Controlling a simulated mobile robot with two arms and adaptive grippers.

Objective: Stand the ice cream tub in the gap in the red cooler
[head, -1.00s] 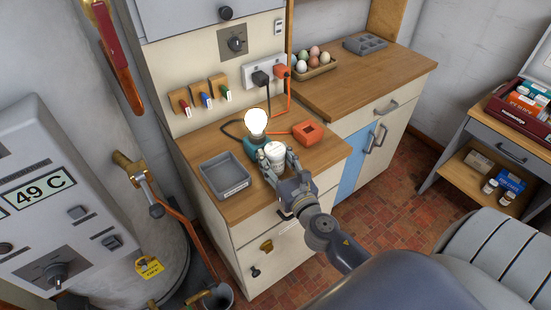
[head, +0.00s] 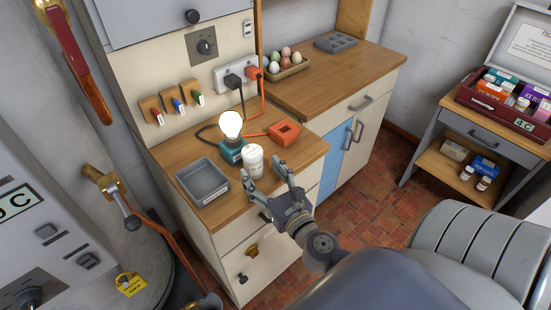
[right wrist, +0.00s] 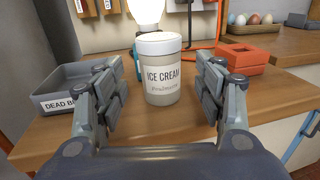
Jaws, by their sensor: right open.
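The ice cream tub (head: 253,162) is a white-lidded cylinder standing upright on the wooden counter, in front of the lit bulb. In the right wrist view the tub (right wrist: 162,72) shows its "ICE CREAM" label. My right gripper (head: 266,187) is open, its fingers pointing at the tub. In the right wrist view the fingers (right wrist: 160,92) are spread with the tub between and a little beyond them, and I see no contact. The red cooler (head: 498,118) is open on the side table at the right, packed with several boxes and bottles; its gap is hard to make out. My left gripper is not in view.
A grey tray (head: 203,181) is left of the tub. The glowing bulb (head: 231,124) on a teal base is close behind it, and an orange square holder (head: 284,132) is behind right. An egg tray (head: 286,66) stands on the farther counter.

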